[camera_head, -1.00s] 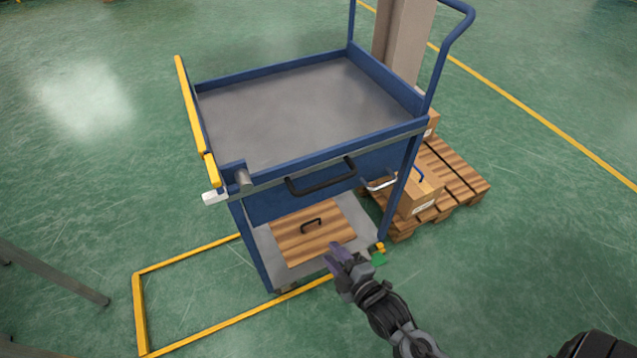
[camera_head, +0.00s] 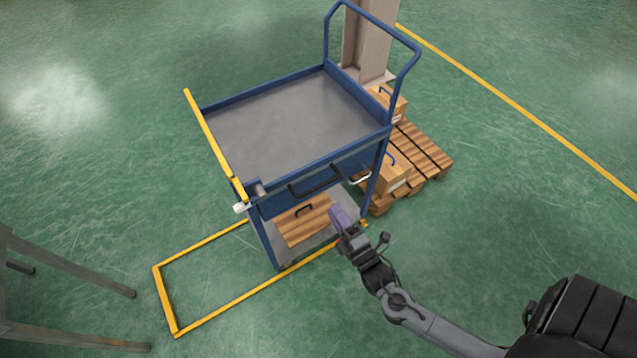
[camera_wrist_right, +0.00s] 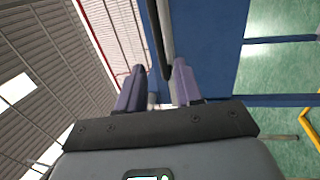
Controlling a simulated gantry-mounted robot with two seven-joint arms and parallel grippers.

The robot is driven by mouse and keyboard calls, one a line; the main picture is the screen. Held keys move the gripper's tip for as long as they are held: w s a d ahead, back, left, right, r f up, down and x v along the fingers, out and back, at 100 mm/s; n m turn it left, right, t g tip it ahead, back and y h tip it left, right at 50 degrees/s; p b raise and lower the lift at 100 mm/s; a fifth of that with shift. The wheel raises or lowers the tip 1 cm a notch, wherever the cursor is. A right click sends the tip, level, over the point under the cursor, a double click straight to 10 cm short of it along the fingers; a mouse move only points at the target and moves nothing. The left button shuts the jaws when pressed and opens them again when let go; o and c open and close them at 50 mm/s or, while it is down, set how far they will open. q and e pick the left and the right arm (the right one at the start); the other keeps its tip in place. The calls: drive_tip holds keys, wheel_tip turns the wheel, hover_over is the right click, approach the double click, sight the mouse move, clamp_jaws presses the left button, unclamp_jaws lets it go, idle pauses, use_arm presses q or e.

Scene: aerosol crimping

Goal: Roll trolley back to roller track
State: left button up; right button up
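The blue trolley (camera_head: 325,183) stands upright with an empty grey top tray (camera_head: 290,125). A tall blue push handle (camera_head: 407,68) rises at its right end, and a yellow bar (camera_head: 208,135) runs along its left edge. A black handle (camera_head: 315,182) is on the front panel. My right gripper (camera_head: 338,215) is in front of the trolley, below that handle in the picture. In the right wrist view its purple fingers (camera_wrist_right: 158,88) are apart, with a dark bar (camera_wrist_right: 165,35) ahead between them; contact cannot be told. My left gripper is not in view. No roller track can be made out.
A wooden board (camera_head: 302,225) with a black handle lies on the trolley's lower shelf. A pallet (camera_head: 425,150) with boxes (camera_head: 392,172) and a pillar (camera_head: 366,45) stand close behind on the right. A yellow floor frame (camera_head: 215,300) and grey metal legs (camera_head: 75,267) are at left.

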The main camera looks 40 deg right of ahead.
sight(318, 186)
drive_tip(key=b+x, duration=0.2)
drive_tip(key=x, duration=0.7)
drive_tip(key=shift+w, duration=0.35)
drive_tip(key=shift+c, duration=0.3)
clamp_jaws()
